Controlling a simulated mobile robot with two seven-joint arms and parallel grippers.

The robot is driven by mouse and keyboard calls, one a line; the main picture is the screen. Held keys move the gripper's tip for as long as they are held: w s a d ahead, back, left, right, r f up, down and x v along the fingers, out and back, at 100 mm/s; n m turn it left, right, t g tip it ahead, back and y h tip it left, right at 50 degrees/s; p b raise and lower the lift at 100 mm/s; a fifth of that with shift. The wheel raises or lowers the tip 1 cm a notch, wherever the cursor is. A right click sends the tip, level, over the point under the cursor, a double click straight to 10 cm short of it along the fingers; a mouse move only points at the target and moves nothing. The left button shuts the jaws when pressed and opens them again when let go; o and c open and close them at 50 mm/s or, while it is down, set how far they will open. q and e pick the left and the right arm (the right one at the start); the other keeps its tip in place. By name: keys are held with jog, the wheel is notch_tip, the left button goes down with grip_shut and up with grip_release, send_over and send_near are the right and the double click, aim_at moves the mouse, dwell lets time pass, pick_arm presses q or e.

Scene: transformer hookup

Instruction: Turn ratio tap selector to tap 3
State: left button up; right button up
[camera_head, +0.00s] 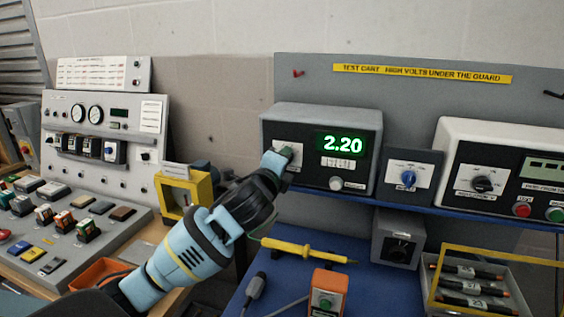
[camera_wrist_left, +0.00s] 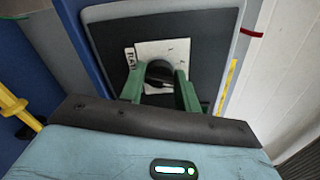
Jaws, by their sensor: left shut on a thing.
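The ratio tap selector is a dark knob (camera_wrist_left: 160,75) on a white plate (camera_wrist_left: 149,51) whose label is partly covered and starts with "RAT". It sits on the front of the grey box (camera_head: 318,115) with the green 2.20 display (camera_head: 342,145). My left gripper (camera_head: 284,154) reaches the plate at the box's left side. In the left wrist view its green fingers (camera_wrist_left: 160,88) are shut on the knob, one on each side. The knob's pointer and most tap marks are hidden or too small to read. My right gripper is in neither view.
A blue-knob box (camera_head: 407,178) and a white-framed instrument (camera_head: 500,182) stand to the right on the blue shelf. Below lie a yellow probe (camera_head: 305,251), an orange box (camera_head: 328,291) and a yellow-barred tray (camera_head: 470,303). A yellow-framed meter (camera_head: 184,191) stands left of my arm.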

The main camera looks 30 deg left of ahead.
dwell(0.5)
pick_arm(q)
jog(key=o, duration=1)
jog(key=shift+c, duration=0.2)
jog(key=v, duration=0.7)
jog(key=shift+s, duration=0.4)
jog(key=shift+d+f, duration=0.1)
